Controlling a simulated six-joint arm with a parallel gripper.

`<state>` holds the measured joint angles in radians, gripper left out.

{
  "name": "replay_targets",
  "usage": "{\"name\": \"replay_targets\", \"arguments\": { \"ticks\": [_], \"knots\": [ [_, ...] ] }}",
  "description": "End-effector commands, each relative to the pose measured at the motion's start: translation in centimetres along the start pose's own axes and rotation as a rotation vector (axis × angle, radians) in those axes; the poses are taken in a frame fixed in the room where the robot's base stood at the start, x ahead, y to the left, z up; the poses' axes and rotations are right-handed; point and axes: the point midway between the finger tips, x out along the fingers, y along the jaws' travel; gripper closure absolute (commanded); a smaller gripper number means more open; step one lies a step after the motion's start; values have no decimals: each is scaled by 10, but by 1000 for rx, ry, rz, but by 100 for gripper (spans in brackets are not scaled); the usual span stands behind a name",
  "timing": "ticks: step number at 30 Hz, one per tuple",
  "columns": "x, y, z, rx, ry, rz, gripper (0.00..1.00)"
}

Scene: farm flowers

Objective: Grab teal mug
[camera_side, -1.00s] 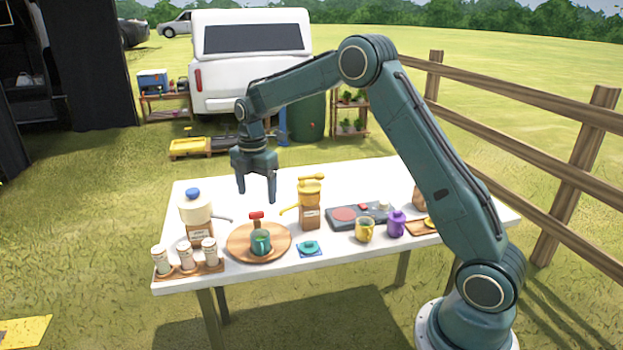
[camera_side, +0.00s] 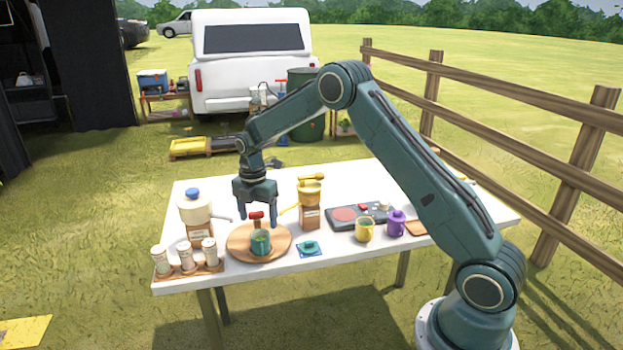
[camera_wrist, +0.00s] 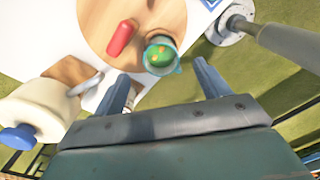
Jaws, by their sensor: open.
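The teal mug (camera_side: 261,242) stands upright on a round wooden board (camera_side: 238,250) near the table's front edge. In the wrist view the teal mug (camera_wrist: 160,53) lies beyond my fingertips, with green and orange showing inside it. My gripper (camera_side: 258,220) points down above the board, behind and above the mug, open and empty. In the wrist view my gripper's two fingers (camera_wrist: 160,82) are spread apart, with the mug past the gap between them.
A cream pot (camera_side: 196,212) with a blue knob and a rack (camera_side: 205,269) of several jars are at left. A yellow grinder-like item (camera_side: 311,193), small teal item (camera_side: 307,247), yellow mug (camera_side: 364,230), purple container (camera_side: 396,223) and stove (camera_side: 352,215) stand to the right.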

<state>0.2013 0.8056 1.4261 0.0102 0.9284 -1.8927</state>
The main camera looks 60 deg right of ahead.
Motion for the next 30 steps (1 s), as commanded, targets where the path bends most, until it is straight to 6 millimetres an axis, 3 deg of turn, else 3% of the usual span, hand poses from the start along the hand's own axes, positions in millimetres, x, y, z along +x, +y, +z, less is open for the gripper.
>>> {"name": "replay_targets", "arguments": {
  "ticks": [6,19,30],
  "knots": [
    [23,0,0,0,1,-2,25],
    [34,-1,-1,0,1,-2,25],
    [73,-1,-4,1,1,-2,25]
  ]
}}
